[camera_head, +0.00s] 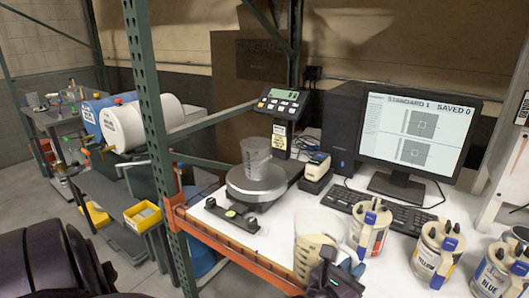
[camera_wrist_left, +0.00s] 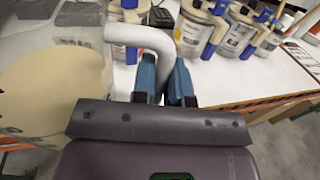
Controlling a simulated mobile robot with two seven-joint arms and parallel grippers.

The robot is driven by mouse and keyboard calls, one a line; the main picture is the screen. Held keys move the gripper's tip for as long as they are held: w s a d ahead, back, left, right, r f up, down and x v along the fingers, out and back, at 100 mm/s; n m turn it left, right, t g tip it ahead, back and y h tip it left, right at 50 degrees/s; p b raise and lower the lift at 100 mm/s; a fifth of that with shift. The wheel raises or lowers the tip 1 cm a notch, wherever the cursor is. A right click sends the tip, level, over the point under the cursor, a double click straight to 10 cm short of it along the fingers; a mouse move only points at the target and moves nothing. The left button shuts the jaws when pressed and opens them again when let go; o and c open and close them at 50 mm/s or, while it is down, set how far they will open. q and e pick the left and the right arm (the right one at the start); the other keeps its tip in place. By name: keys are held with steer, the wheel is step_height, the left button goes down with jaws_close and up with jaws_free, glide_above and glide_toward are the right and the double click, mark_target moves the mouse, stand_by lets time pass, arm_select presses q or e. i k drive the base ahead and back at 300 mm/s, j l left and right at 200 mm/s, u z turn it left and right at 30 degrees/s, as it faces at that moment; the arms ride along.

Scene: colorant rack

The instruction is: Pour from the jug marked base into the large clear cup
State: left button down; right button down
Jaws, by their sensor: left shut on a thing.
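A translucent jug (camera_head: 311,256) with cream-coloured contents is at the front of the white bench. It fills the left side of the left wrist view (camera_wrist_left: 50,85); I cannot read a mark on it. My left gripper (camera_head: 350,268) is shut on the jug's pale handle (camera_wrist_left: 142,36), with its blue fingers (camera_wrist_left: 164,80) on either side. The jug looks about upright; I cannot tell whether its bottom touches the bench. The large clear cup (camera_head: 256,152) stands upright on the round scale plate (camera_head: 257,183), behind and left of the jug. My right gripper is not in view.
Labelled paint cans (camera_head: 369,228) with clamps stand to the right of the jug. A keyboard (camera_head: 385,207), a monitor (camera_head: 416,130) and a small printer (camera_head: 317,168) are behind. A green rack post (camera_head: 152,100) rises left of the scale. A dark bar (camera_head: 232,215) lies in front of the scale.

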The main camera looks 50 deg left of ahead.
mark_target(256, 151)
steer(key=k+j, duration=0.1)
steer(key=j, duration=0.35)
steer(key=k+j, duration=0.15)
steer(key=j, duration=0.25)
steer(key=k+j, duration=0.1)
steer(key=j, duration=0.35)
